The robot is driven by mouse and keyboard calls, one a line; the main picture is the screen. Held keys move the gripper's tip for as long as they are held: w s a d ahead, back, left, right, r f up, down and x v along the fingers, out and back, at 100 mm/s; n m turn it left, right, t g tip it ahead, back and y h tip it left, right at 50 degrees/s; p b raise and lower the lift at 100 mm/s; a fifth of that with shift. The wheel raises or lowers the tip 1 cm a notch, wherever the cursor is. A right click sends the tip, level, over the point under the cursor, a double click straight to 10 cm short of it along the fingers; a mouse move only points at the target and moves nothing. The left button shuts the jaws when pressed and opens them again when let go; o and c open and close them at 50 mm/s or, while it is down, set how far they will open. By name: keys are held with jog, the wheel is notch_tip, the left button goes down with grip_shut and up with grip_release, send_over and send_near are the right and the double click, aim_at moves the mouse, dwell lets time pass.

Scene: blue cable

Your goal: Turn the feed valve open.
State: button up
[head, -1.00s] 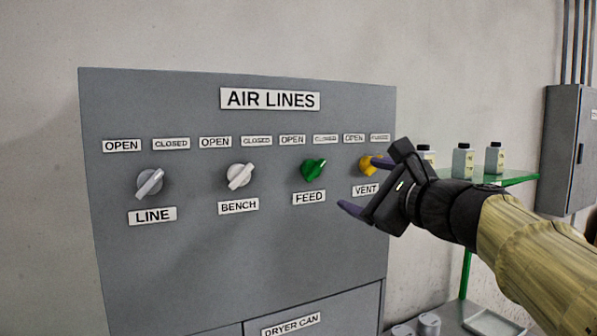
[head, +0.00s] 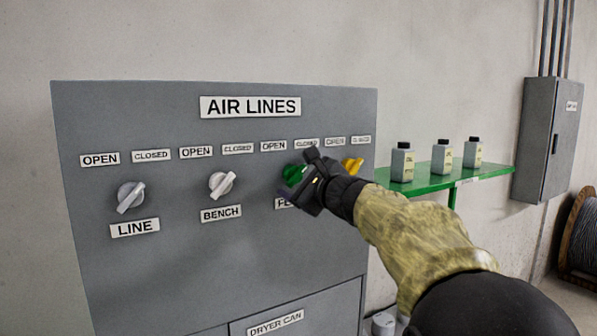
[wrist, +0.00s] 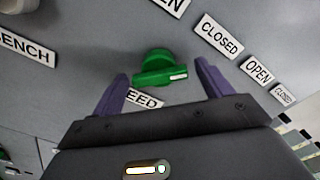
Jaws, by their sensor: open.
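The green feed valve knob (head: 293,174) is on the grey AIR LINES panel (head: 210,265), above the partly covered FEED label. In the wrist view the green knob (wrist: 160,70) sits between and just beyond my two purple fingers. My gripper (head: 300,185) is open in front of it, one finger on each side; I cannot tell whether either touches. The knob's white mark points toward the CLOSED label (wrist: 219,37). In the head view my gripper hides part of the knob and of the FEED label.
The yellow vent knob (head: 353,165) is close to the right of my gripper. The white bench knob (head: 222,185) and white line knob (head: 131,197) are to the left. A green shelf (head: 480,178) with bottles stands right of the panel.

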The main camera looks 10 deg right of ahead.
jog(key=shift+w+a, duration=0.1)
jog(key=shift+w, duration=0.1)
jog(key=shift+c, duration=0.2)
jog(key=c, duration=1)
jog(key=shift+o, duration=0.3)
